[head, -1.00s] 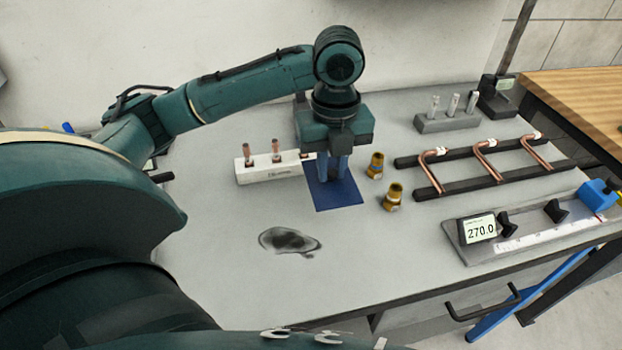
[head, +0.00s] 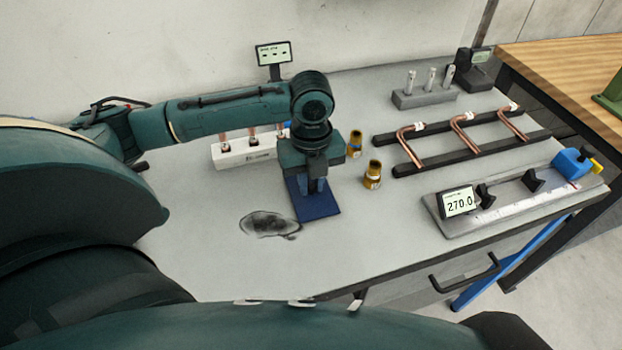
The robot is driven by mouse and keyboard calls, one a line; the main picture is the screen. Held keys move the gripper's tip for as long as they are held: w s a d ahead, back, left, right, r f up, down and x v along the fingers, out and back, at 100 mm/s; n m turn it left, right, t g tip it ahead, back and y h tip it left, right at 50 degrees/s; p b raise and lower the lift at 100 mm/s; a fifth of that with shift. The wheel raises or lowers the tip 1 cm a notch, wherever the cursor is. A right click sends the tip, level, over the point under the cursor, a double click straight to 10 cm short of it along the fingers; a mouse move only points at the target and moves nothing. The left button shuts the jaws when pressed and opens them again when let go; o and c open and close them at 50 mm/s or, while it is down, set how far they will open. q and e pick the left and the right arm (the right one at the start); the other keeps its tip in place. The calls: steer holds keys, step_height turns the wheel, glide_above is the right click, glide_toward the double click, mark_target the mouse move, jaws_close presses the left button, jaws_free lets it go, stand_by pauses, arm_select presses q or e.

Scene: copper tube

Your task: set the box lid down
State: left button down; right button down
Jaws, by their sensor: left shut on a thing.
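The box lid is a flat dark blue panel (head: 318,209) in the middle of the head view, over the grey bench. My left gripper (head: 315,188) points down at it and is shut on it; the contact is partly hidden by the gripper body. I cannot tell whether the lid touches the bench or hovers just above it. My right gripper is not in view.
A white block (head: 231,157) with upright copper pieces stands behind the lid. Two brass fittings (head: 356,144) (head: 373,175) stand to its right. Bent copper tubes lie on black rails (head: 402,171).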

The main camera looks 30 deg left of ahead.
mark_target(312, 186)
arm_select(q)
steer(key=c, duration=1.3)
jaws_free()
steer(key=shift+f, duration=0.1)
step_height(312, 186, up, 12)
steer(key=shift+r, duration=0.2)
steer(key=shift+f, duration=0.1)
